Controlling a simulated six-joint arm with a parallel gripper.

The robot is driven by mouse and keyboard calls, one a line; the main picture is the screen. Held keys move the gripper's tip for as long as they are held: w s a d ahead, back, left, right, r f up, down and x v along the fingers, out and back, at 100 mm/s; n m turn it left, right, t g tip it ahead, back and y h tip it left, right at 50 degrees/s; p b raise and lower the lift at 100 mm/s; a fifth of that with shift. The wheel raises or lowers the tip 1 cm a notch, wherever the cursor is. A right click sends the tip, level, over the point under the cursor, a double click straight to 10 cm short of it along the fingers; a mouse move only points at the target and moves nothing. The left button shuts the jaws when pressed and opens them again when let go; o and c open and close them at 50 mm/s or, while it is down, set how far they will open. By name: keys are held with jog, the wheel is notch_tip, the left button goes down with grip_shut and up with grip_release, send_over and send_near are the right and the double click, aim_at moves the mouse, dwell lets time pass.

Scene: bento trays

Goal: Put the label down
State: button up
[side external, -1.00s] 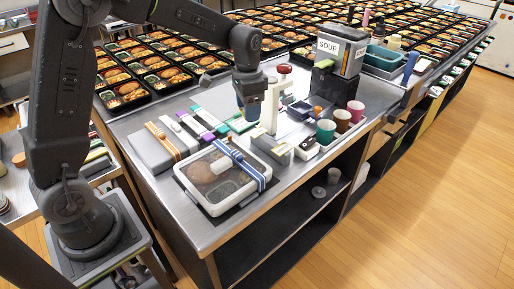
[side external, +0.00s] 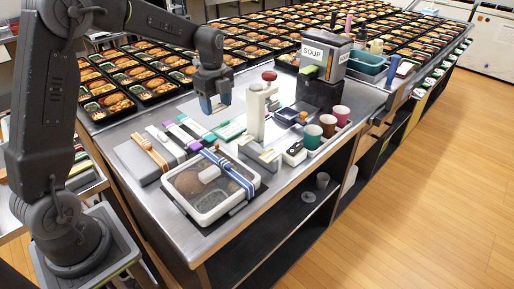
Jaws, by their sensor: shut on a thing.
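My gripper (side external: 216,103), with blue fingertips, is above the worktop, left of a white upright device with a red knob (side external: 256,108). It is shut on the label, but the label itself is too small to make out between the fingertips. A lidded bento tray (side external: 205,218) with a blue striped band (side external: 232,172) stands near the front edge of the worktop, below and apart from my gripper. A small white patch (side external: 209,173) shows on its lid; I cannot tell what it is.
A grey box with an orange band (side external: 133,158) and several coloured strips (side external: 184,137) lie left of the tray. Cups (side external: 313,137), a small white device (side external: 294,152) and a soup dispenser (side external: 325,60) stand right. Rows of filled bentos (side external: 150,85) cover the back.

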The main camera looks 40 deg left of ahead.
send_over(257, 148)
jog(key=f, duration=0.6)
jog(key=shift+a+f, duration=0.2)
jog(key=shift+f, duration=0.2)
notch_tip(257, 148, down, 2)
jog(key=shift+d+f, duration=0.15)
jog(key=shift+f, duration=0.75)
jog(key=shift+f, duration=0.1)
jog(key=shift+f, duration=0.35)
jog(key=o, duration=0.9)
